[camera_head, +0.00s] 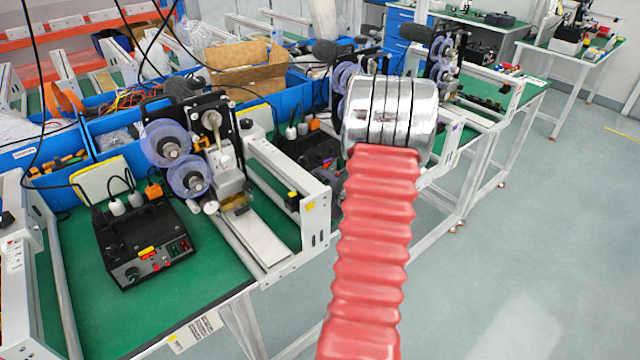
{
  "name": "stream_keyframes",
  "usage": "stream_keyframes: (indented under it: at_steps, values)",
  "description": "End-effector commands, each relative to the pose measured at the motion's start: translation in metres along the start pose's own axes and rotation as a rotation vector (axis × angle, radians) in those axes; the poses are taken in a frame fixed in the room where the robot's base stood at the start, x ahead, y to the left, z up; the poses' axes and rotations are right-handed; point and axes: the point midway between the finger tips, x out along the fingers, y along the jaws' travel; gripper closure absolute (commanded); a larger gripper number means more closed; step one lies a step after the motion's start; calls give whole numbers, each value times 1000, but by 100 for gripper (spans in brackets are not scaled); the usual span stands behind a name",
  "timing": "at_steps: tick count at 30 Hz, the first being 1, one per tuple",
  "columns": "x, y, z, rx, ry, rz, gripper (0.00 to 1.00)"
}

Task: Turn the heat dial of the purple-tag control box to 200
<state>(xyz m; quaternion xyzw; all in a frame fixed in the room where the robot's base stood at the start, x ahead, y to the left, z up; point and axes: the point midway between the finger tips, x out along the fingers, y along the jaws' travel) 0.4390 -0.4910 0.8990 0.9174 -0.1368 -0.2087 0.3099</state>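A black control box (145,245) sits on the near green table at left. Its front panel has a round dial (132,274), a yellow label, red parts and a small display. The dial's setting is too small to read. I see no purple tag on this box. A second dark control box (312,150) stands behind it, partly hidden by a white frame; its dial and tag cannot be made out. A red ribbed sleeve with a shiny metal cylinder, seemingly my arm, rises right of centre. My gripper's fingers do not show.
A machine with bluish rollers (188,175) and a white rail frame (290,190) stand right of the near box. Blue bins (110,130) with cables and a cardboard box (245,75) lie behind. Grey floor (500,260) is clear at right.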

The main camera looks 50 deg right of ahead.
Motion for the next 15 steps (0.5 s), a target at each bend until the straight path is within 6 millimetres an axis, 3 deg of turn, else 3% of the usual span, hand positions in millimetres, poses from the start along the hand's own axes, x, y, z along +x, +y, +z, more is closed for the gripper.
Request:
stream_keyframes:
  at_steps: [8, 15]
  values:
    - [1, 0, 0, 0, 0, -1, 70]
    - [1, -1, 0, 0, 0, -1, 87]
